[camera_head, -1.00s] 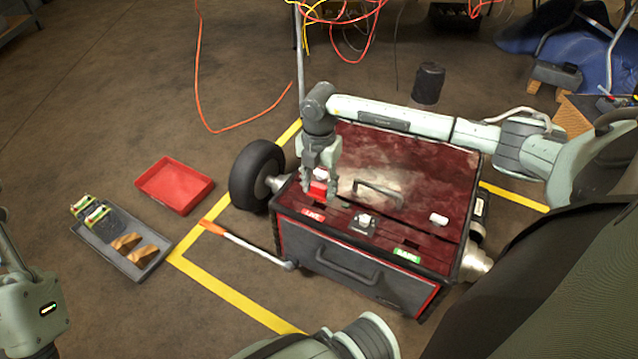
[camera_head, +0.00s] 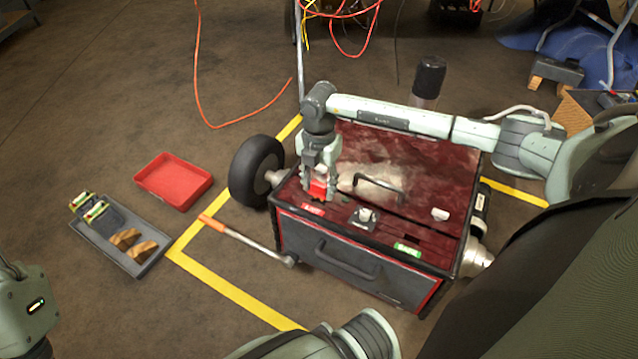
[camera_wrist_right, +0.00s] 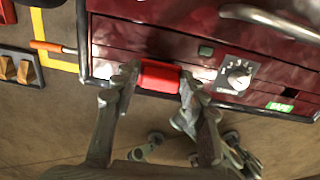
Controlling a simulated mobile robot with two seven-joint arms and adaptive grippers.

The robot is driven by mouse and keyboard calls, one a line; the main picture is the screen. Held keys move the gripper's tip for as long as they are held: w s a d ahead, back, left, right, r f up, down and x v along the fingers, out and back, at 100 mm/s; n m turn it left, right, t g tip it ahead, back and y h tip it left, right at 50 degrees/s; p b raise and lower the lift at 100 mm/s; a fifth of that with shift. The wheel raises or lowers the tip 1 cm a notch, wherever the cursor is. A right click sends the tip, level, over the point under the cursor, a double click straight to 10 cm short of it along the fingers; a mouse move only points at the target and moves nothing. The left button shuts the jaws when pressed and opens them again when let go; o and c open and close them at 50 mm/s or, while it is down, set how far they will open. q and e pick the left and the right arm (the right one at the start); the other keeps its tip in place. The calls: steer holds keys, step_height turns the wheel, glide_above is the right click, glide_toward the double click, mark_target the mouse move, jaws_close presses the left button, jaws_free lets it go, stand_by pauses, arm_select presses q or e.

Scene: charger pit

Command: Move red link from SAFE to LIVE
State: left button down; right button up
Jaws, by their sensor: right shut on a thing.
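My right gripper (camera_head: 319,190) is shut on the red link (camera_head: 318,187), over the front left of the dark red box top, just behind the red LIVE label (camera_head: 312,208). In the right wrist view the link (camera_wrist_right: 159,76) sits between the two fingertips (camera_wrist_right: 158,80). I cannot tell whether it is seated in the LIVE slot or just above it. The green SAFE label (camera_head: 408,249) is toward the front right; it also shows in the wrist view (camera_wrist_right: 280,107). A lower-left piece of my left arm shows, but not its gripper.
A knob (camera_head: 365,216) stands between the labels, with a metal handle (camera_head: 380,184) behind. An orange-gripped lever (camera_head: 240,236) projects left of the box. A red tray (camera_head: 173,181) and a grey tray (camera_head: 152,262) with several items lie on the floor at left.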

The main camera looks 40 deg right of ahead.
steer(key=shift+f+b, duration=0.75)
steer(key=shift+f, duration=0.7)
steer(key=o, duration=1.2)
step_height(320, 180, up, 12)
steer(key=shift+r, duration=0.1)
